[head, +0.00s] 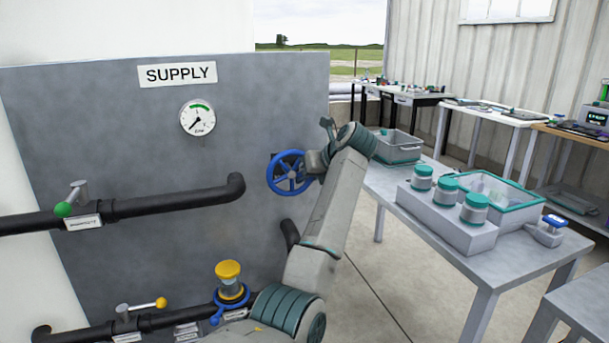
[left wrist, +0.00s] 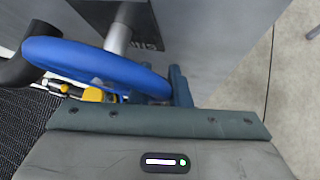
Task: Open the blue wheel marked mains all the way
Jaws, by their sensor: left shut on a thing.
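The blue wheel (head: 289,173) stands out from the grey supply panel (head: 130,140), right of its middle. My left gripper (head: 316,164) is at the wheel's right side, shut on its rim. In the left wrist view the blue wheel (left wrist: 95,65) crosses the left half, on a pale metal stem. The fingers of my left gripper (left wrist: 178,88) show at the right end of the rim. A dark plate behind the stem is partly hidden, and its lettering cannot be read in full. My right gripper is not in view.
A green-handled valve (head: 70,200) and a yellow-handled valve (head: 140,306) sit on black pipes at left. A yellow-capped fitting (head: 229,278) stands low on the panel. A grey table (head: 490,272) with jars and bins stands close on the right.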

